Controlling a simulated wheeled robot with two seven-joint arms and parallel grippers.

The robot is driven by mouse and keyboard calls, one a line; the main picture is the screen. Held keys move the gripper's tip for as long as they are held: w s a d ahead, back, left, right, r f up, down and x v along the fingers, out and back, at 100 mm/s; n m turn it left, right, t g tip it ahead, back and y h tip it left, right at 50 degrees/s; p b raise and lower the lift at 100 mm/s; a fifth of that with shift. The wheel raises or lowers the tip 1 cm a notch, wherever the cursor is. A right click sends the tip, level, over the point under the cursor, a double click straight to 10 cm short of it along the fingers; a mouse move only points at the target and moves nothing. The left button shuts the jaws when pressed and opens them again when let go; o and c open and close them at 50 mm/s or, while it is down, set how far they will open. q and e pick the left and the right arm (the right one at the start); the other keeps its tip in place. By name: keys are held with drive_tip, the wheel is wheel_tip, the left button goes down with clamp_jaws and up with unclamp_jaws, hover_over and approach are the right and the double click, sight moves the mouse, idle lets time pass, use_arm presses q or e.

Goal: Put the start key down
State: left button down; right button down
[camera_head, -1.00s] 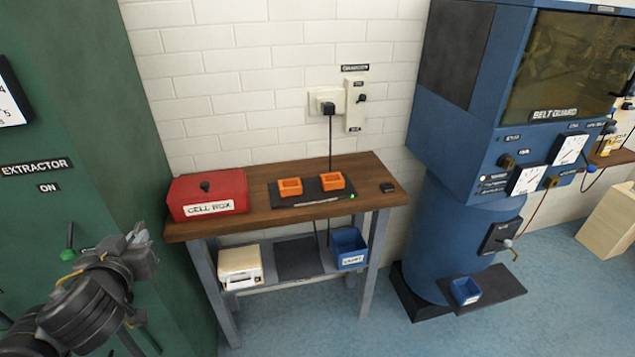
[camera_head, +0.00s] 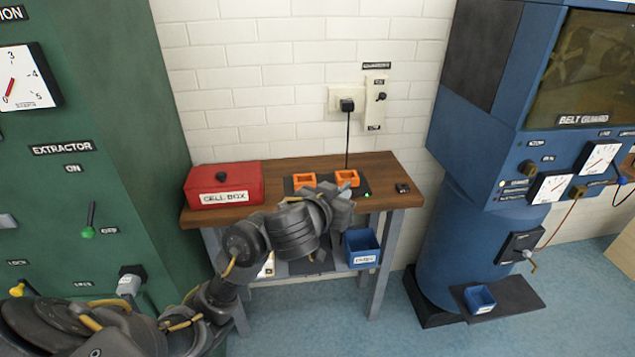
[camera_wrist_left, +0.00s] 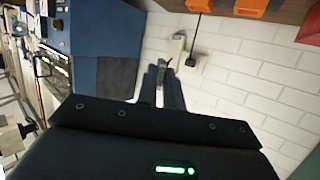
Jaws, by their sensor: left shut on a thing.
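My left gripper (camera_head: 343,202) is in front of the wooden table's front edge, in the middle of the head view. In the left wrist view its two dark fingers (camera_wrist_left: 164,78) are close together on a thin, pale piece (camera_wrist_left: 160,84), which I take for the start key. The key's shape is mostly hidden between the fingers, and I cannot make it out in the head view. The wooden table (camera_head: 290,167) is beyond the gripper. My right gripper is not in view.
On the table are a red cell box (camera_head: 224,184), a charger mat with two orange holders (camera_head: 304,181), and a small black item (camera_head: 402,188) at the right. A blue bin (camera_head: 362,248) sits below. The green extractor cabinet (camera_head: 110,110) and blue belt machine (camera_head: 475,235) flank it.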

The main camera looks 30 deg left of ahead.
use_arm(q)
drive_tip(key=w+a+f+n+y+b, duration=0.1)
drive_tip(key=w+a+f+b, duration=0.45)
drive_tip(key=w, duration=0.25)
drive_tip(key=n+y+p, duration=0.1)
drive_tip(key=n+y, duration=0.1)
hover_over(275, 203)
drive_tip(key=d, duration=0.1)
wheel_tip(275, 203, down, 11)
drive_tip(key=shift+r, duration=0.15)
drive_tip(key=shift+a+f+y, duration=0.3)
drive_tip(key=f, duration=0.1)
drive_tip(key=f+p, duration=0.1)
drive_tip(key=f, duration=0.1)
drive_tip(key=shift+a+f, duration=0.1)
drive_tip(key=shift+a, duration=0.2)
drive_tip(key=shift+f, duration=0.3)
drive_tip(key=shift+f, duration=0.1)
